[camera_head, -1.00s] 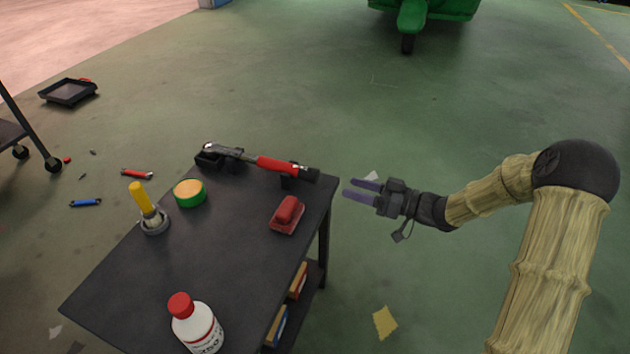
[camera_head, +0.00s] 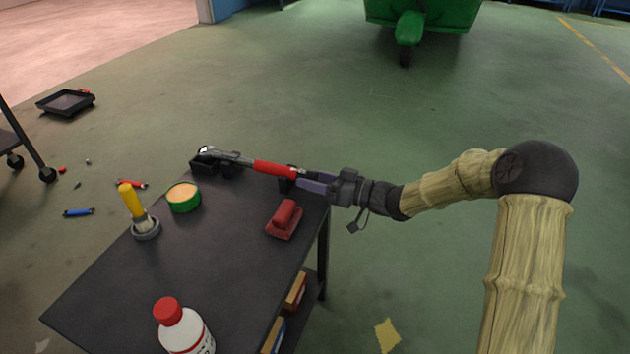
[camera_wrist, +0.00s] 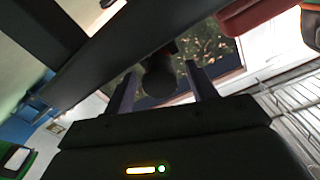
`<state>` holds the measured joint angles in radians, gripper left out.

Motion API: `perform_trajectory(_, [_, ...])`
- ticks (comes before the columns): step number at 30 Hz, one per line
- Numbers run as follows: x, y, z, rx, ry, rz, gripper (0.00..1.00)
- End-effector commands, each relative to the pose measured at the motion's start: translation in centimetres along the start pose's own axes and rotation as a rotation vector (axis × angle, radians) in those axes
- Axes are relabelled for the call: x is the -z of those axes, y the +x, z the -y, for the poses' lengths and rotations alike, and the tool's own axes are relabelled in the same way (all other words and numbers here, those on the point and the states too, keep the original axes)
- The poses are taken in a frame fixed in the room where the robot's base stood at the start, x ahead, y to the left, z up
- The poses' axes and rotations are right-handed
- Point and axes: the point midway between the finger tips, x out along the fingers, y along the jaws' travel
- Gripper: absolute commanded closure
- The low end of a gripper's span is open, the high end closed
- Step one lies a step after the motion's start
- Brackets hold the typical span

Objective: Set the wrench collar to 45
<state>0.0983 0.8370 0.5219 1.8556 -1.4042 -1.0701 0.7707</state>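The torque wrench (camera_head: 275,168) lies across the black holders at the far edge of the dark table, red grip toward the right. Its dark collar end is mostly hidden by my gripper in the head view. My gripper (camera_head: 302,180) is at that end, reaching in from the right. In the wrist view my two fingers (camera_wrist: 162,90) are spread, with a dark rounded end (camera_wrist: 159,78), seemingly the collar, between or just beyond them. A gap shows beside it, so the gripper looks open. No scale marks are readable.
The table (camera_head: 190,270) holds a red block-like tool (camera_head: 285,220), a green tin (camera_head: 184,198), a yellow-handled brush (camera_head: 133,203) and a red-capped white bottle (camera_head: 184,328). A green vehicle (camera_head: 420,18) stands far back.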

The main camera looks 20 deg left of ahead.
Motion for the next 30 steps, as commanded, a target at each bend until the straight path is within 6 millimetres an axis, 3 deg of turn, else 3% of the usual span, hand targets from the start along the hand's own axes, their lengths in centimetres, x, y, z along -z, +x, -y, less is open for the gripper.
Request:
perform_trajectory(1, [0.00,-0.05,-0.02,-0.001,0.000,0.000,0.51])
perform_trajectory(7, [-0.02,-0.06,-0.02,0.000,0.000,0.000,0.88])
perform_trajectory(20, [-0.02,-0.06,-0.01,0.000,-0.056,0.000,0.88])
perform_trajectory(30, [-0.03,-0.05,0.00,0.001,-0.267,-0.004,0.88])
